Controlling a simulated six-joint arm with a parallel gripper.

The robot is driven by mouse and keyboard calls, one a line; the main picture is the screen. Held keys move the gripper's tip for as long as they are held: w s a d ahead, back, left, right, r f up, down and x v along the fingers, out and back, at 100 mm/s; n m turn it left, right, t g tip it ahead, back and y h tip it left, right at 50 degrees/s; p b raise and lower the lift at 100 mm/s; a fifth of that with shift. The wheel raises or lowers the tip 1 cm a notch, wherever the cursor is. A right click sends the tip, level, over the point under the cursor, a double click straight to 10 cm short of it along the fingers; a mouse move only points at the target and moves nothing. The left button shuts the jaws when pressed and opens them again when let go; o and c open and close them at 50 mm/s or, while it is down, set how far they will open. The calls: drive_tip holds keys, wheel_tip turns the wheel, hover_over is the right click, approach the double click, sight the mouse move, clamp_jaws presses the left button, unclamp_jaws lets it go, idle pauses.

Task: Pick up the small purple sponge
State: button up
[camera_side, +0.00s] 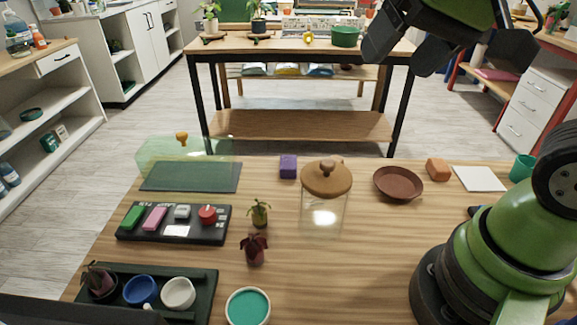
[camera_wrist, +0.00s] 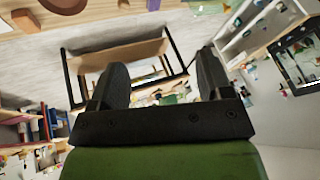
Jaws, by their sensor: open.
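The small purple sponge (camera_side: 288,166) is a block standing at the far edge of the wooden table, just left of the lidded glass jar (camera_side: 324,211). In the wrist view a purple patch at the top edge looks like the sponge (camera_wrist: 153,4), cut off by the frame. My gripper (camera_side: 408,45) is high up at the top right of the side view, well above and to the right of the sponge. It is open and empty; both fingers show in the wrist view (camera_wrist: 162,62) with a wide gap between them.
A green translucent cover (camera_side: 165,157) over a dark mat is left of the sponge. A terracotta saucer (camera_side: 398,184), orange block (camera_side: 438,169) and white sheet (camera_side: 479,179) lie right. A black tray (camera_side: 190,236) and small plants stand nearer. Bare wood lies right of the front.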

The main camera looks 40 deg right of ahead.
drive_tip(key=w+d+f+m+g+h, duration=0.15)
drive_tip(key=w+f, duration=0.25)
drive_tip(key=w, duration=0.5)
drive_tip(key=m+g+h, duration=0.1)
drive_tip(key=m+h, duration=0.1)
approach(288, 162)
drive_tip(key=x, duration=0.3)
drive_tip(key=shift+w+f, duration=0.2)
drive_tip(key=shift+f, duration=0.05)
drive_tip(key=shift+x, duration=3)
drive_tip(key=shift+s+d, duration=0.1)
drive_tip(key=c, duration=1)
